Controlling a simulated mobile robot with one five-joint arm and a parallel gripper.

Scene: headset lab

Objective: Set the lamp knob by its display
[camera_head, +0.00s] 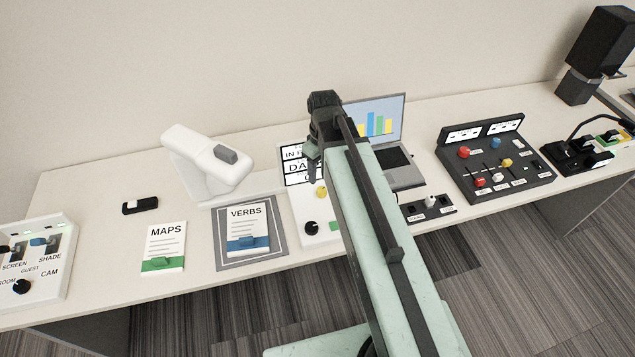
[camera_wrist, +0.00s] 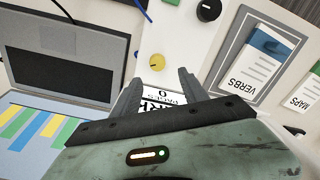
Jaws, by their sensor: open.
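A white control panel (camera_head: 298,205) stands mid-table, partly hidden by my arm. Its display (camera_head: 298,165) has black letters, with "IN" and "DA" readable. A yellow knob (camera_head: 320,190) sits below the display, and a black knob (camera_head: 311,228) is nearer the front. In the wrist view, the yellow knob (camera_wrist: 157,60) lies just beyond my fingertips, apart from them, and the black knob (camera_wrist: 208,10) is farther off. The upside-down display (camera_wrist: 163,98) shows between my fingers, partly covered. My gripper (camera_wrist: 157,83) is open and empty above the panel. I cannot read which knob is the lamp's.
A laptop (camera_head: 402,168) stands right of the panel, close to my arm. A VERBS booklet (camera_head: 247,230) on a grey mat, a MAPS booklet (camera_head: 163,247) and a white device (camera_head: 205,160) are left. A black slider console (camera_head: 495,165) is right.

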